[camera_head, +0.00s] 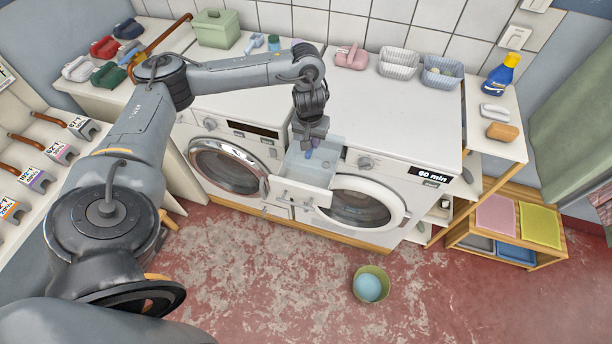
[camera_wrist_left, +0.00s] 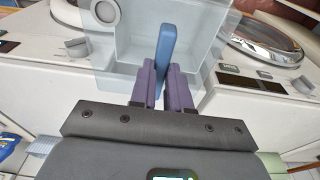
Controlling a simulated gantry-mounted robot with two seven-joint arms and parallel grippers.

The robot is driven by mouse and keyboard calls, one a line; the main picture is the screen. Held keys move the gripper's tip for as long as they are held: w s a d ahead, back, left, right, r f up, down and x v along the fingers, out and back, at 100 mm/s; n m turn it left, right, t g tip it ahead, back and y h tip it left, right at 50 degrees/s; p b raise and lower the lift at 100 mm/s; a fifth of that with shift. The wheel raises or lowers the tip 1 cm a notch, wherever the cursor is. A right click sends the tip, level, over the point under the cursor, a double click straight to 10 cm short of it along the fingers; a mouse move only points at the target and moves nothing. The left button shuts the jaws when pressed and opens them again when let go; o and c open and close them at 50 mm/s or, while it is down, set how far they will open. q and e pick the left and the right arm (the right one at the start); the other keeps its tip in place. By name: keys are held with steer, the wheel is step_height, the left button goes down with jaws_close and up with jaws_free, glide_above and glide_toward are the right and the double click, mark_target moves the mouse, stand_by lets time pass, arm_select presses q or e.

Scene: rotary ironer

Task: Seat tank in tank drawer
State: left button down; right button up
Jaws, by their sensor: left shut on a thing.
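The tank is a translucent pale blue box (camera_head: 298,170) at the front of the right-hand machine; it also fills the top middle of the left wrist view (camera_wrist_left: 125,60). My left gripper (camera_head: 311,147) is above it, pointing down, with its purple fingers shut on the tank's blue handle (camera_wrist_left: 165,42). The tank drawer (camera_head: 302,195) stands pulled out, its white front facing the room. The tank appears at or inside the open drawer; how deep it sits I cannot tell. My right gripper is not in view.
The left machine's round door (camera_head: 228,166) and the right machine's white door (camera_head: 362,205) flank the drawer. A display (camera_head: 430,174) reads 60 min. Baskets (camera_head: 398,63) stand at the back of the worktop. A green bucket (camera_head: 371,284) stands on the floor.

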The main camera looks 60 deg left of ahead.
arm_select(q)
steer(key=shift+s+a+f, duration=0.35)
steer(key=shift+s+f, duration=0.05)
steer(key=shift+s, duration=0.15)
steer(key=shift+s+f, duration=0.2)
steer(key=shift+f, duration=0.15)
step_height(320, 180, down, 5)
steer(key=b, duration=0.3)
steer(key=shift+f, duration=0.7)
step_height(320, 180, down, 3)
steer(key=shift+f+p, duration=0.2)
steer(key=shift+p, duration=0.1)
steer(key=shift+f, duration=0.15)
steer(key=c, duration=1.1)
jaws_free()
